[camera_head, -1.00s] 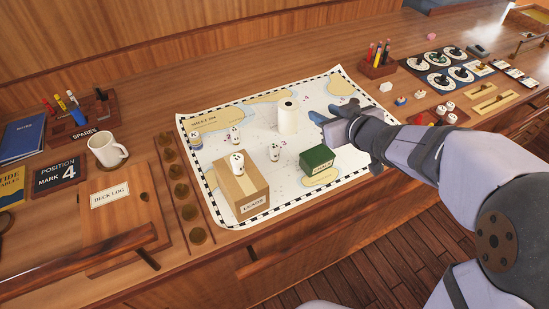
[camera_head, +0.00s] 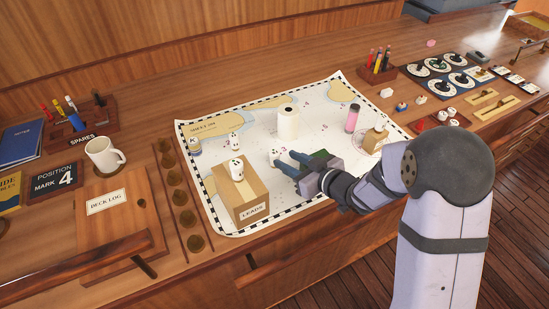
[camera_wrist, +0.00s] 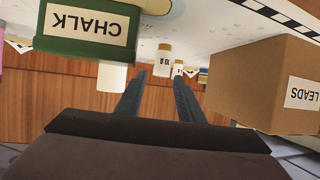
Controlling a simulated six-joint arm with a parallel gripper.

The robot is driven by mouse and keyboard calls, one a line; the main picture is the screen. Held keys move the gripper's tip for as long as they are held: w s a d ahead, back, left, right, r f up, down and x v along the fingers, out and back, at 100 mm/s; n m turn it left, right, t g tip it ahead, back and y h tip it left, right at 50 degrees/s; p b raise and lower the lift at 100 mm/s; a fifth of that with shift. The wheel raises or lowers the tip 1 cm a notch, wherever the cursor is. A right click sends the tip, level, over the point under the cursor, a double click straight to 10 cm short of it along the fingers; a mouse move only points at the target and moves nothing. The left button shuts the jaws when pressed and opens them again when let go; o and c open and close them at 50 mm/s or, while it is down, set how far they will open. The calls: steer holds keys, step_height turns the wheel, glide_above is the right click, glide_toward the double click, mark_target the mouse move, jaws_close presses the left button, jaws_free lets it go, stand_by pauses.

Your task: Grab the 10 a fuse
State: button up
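My gripper (camera_head: 284,158) is low over the chart with its fingers apart and nothing between them; in the wrist view its fingers (camera_wrist: 160,78) also stand apart. A small white cylinder with a dark marking (camera_head: 274,157) stands on the chart just beyond the fingertips. The wrist view shows two pale labelled cylinders ahead, a nearer one (camera_wrist: 163,60) and a farther one (camera_wrist: 178,68); their labels are too small to read surely. Other similar cylinders are one behind (camera_head: 235,143), one on the LEADS box (camera_head: 237,168), and one at the chart's left edge (camera_head: 196,145).
The LEADS box (camera_head: 241,203) stands left of my gripper. The green CHALK box (camera_wrist: 88,28) is close on its other side, mostly hidden in the head view. A white roll (camera_head: 288,122) stands behind.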

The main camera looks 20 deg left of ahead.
mark_target(274, 156)
steer(key=shift+f+p+x, duration=0.15)
steer(key=shift+p+x, duration=0.7)
steer(key=shift+x, duration=1)
steer(key=shift+f+p+x, duration=0.15)
steer(key=shift+p+x, duration=0.65)
steer(key=shift+x, duration=1.1)
steer(key=shift+s, duration=0.25)
steer(key=shift+c, duration=0.7)
steer(key=c, duration=0.7)
